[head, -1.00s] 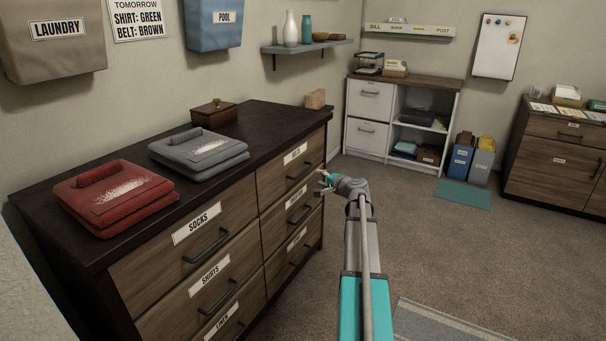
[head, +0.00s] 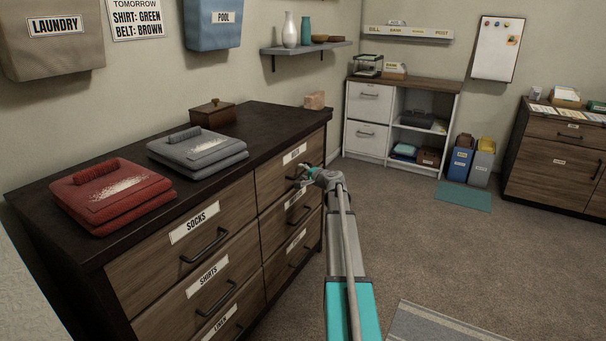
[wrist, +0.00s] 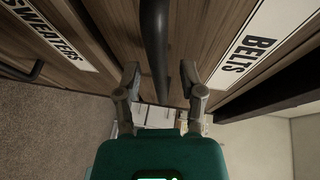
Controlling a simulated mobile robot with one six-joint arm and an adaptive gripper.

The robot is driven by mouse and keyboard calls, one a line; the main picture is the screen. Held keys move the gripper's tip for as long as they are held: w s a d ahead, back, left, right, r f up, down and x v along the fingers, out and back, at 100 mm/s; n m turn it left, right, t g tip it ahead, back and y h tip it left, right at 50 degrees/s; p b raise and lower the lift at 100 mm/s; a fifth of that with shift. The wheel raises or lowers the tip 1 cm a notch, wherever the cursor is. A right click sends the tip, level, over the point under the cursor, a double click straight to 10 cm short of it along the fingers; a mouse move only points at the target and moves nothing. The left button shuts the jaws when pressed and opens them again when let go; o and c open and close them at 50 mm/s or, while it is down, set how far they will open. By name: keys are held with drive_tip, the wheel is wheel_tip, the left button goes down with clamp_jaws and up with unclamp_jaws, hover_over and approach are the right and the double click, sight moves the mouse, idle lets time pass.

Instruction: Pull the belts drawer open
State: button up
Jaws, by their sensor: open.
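The belts drawer (head: 272,178) is the top right drawer of the dark-topped wooden dresser, and its front looks flush with the dresser. Its white label (wrist: 246,55) reads BELTS in the wrist view; in the head view the label (head: 294,153) is too small to read surely. The drawer's dark bar handle (wrist: 154,35) runs between my fingers in the wrist view. My gripper (wrist: 160,75) is open, with one finger on each side of the handle and a gap to each. In the head view my gripper (head: 306,173) is at the drawer front and partly covers the handle.
The sweaters label (wrist: 45,38) is on the drawer below. Socks (head: 195,224) and shirts (head: 208,281) drawers are at the left. Folded red (head: 110,195) and grey (head: 197,150) clothes and a wooden box (head: 213,112) sit on top. Carpet in front is open.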

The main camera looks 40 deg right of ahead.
clamp_jaws()
drive_tip(key=shift+d, duration=0.1)
drive_tip(key=shift+s+a, duration=0.1)
drive_tip(key=shift+a, duration=0.1)
idle(0.3)
